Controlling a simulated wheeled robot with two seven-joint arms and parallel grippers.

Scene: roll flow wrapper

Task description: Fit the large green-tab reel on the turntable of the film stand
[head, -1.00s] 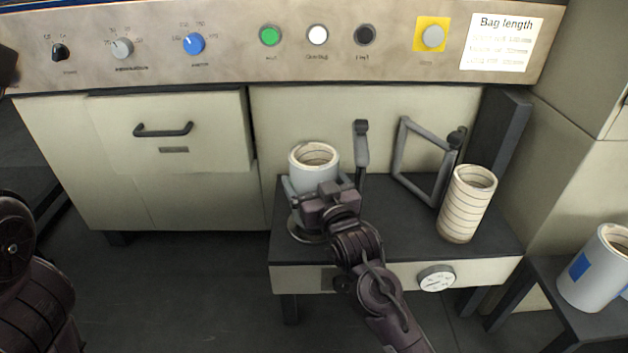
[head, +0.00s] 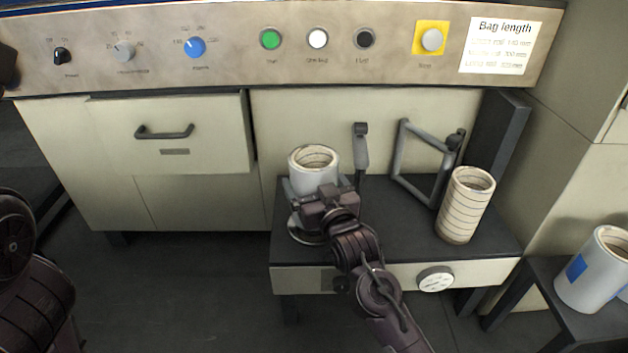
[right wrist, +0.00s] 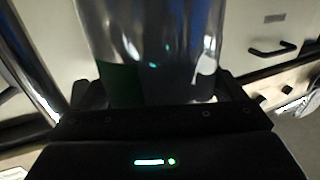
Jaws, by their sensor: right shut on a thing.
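The large reel (head: 312,175) is a pale grey-white roll with an open core at its top. It stands about upright over the left part of the film stand (head: 390,215). In the right wrist view a dark green patch (right wrist: 120,84) shows on the shiny film. My right gripper (head: 322,197) is shut on the reel from the near side and hides its lower front. The turntable (head: 303,232) is a round metal disc under the reel, partly hidden by my gripper. I cannot tell whether the reel touches it. Only part of my left arm shows at the left edge, without its gripper.
A striped cream roll (head: 466,205) stands on the right of the stand. A grey post (head: 361,150) and a bent grey frame (head: 408,165) rise behind. A blue-tab reel (head: 590,275) is on a dark side table. The control panel (head: 210,65) runs above.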

